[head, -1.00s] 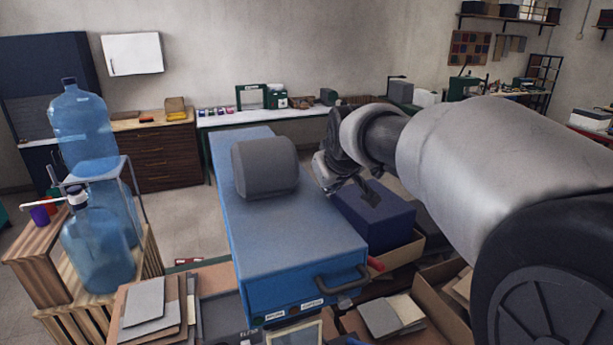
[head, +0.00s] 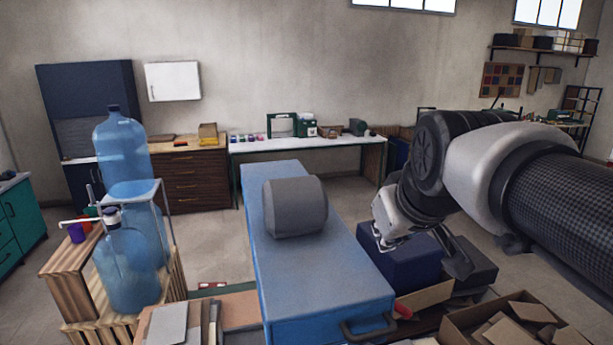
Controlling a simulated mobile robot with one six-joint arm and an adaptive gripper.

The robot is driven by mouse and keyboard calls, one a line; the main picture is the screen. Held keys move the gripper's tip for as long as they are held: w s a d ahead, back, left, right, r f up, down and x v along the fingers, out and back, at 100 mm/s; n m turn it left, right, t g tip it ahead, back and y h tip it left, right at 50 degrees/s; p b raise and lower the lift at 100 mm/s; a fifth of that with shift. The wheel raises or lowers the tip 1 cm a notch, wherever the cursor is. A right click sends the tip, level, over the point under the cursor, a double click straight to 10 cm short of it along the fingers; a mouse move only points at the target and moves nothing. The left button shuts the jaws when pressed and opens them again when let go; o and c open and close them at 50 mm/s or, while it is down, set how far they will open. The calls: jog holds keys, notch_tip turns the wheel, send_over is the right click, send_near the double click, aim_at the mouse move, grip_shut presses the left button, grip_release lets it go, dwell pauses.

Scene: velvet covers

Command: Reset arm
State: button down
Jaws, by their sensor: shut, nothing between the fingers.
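My gripper (head: 462,262) is at the right in the head view, at the end of my arm. It points down and is shut with nothing in it. It hangs in front of a dark blue box (head: 398,262) and a dark grey box (head: 478,270), and I cannot tell whether it touches either one. My arm comes in from the right edge and bends down at the wrist.
A blue case (head: 300,265) with a grey rounded block (head: 296,207) on top stands in the middle. Water bottles (head: 127,270) stand on wooden crates (head: 75,280) at the left. An open carton (head: 455,322) is at the lower right. Floor shows left of the case.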

jog(key=s+f+m+g, duration=0.1)
jog(key=s+f, duration=0.5)
jog(key=s, duration=0.4)
jog(key=s+f+m+g, duration=0.1)
jog(key=s+f+m, duration=0.1)
jog(key=s+f, duration=0.6)
jog(key=s+f+b, duration=0.2)
jog(key=f+b, duration=0.6)
jog(key=f, duration=0.1)
jog(key=s+f+g+b, duration=0.1)
jog(key=s+f+b, duration=0.1)
jog(key=f+b, duration=0.7)
jog(key=shift+s+f+g, duration=0.2)
jog(key=shift+f+g, duration=0.1)
jog(key=shift+f, duration=0.35)
